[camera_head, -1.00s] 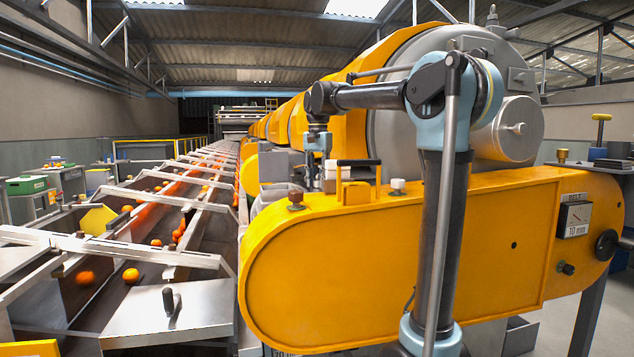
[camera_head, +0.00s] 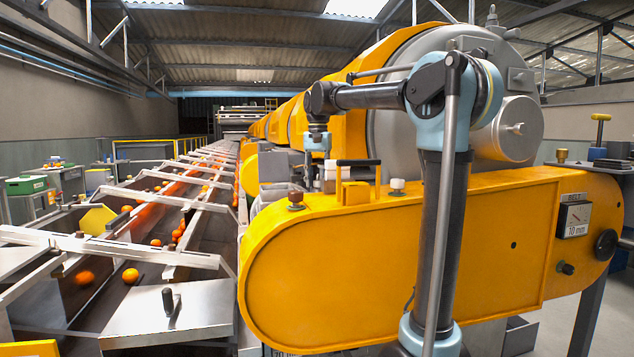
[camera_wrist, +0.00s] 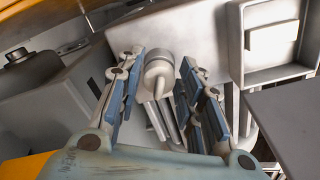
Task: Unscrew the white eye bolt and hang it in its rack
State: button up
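My gripper (camera_wrist: 160,66) shows in the wrist view with its two blue-grey fingers spread apart. A pale grey-white round-ended piece (camera_wrist: 158,72) lies between the fingertips, with gaps visible beside it. I cannot tell whether it is the eye bolt, as no ring shows. In the head view my gripper (camera_head: 318,147) points down behind the yellow belt guard (camera_head: 400,265), close to a white block (camera_head: 329,173). Its fingertips are too small and partly hidden there. I cannot make out the white eye bolt or its rack for certain.
A pale square box (camera_wrist: 270,45) is at upper right in the wrist view. Oranges (camera_head: 131,275) lie in the chutes at left.

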dwell(0.3)
jog(key=shift+m, duration=0.9)
jog(key=shift+m, duration=0.8)
jog(key=shift+a+m, duration=0.1)
jog(key=shift+m, duration=0.8)
jog(key=shift+m, duration=0.8)
